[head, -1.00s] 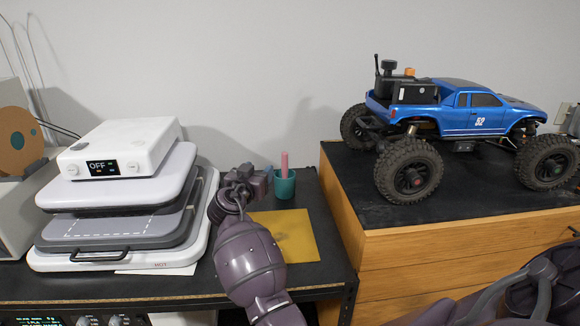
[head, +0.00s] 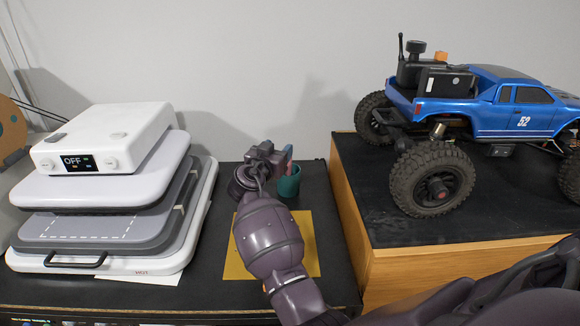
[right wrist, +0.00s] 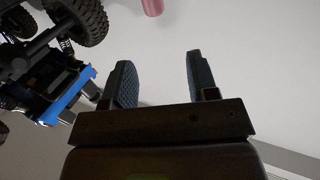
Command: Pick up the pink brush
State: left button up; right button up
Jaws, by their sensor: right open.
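The pink brush (head: 289,154) stands in a teal cup (head: 290,186) on the dark table, mostly hidden behind my gripper in the head view. Its pink end also shows at the top edge of the right wrist view (right wrist: 152,6). My right gripper (head: 277,151) is just left of and in front of the brush, above the cup rim. In the right wrist view its two dark fingers (right wrist: 160,68) are apart with nothing between them. The brush is beyond the fingertips. My left gripper is not in view.
A heat press (head: 100,190) with a white control box reading OFF stands at left. A yellow sheet (head: 305,235) lies under my arm. A blue RC crawler (head: 500,110) stands on a wooden cabinet (head: 345,190) at right. The wall (head: 250,60) is close behind.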

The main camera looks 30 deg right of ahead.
notch_tip(320, 180, down, 6)
jog(key=shift+f+p+x, duration=0.15)
jog(key=shift+p+x, duration=0.35)
jog(key=shift+x, duration=1.4)
jog(key=shift+f+p+x, duration=0.1)
jog(key=shift+p+x, duration=0.35)
jog(key=shift+x, duration=1.4)
grip_shut()
jog(key=shift+r, duration=0.1)
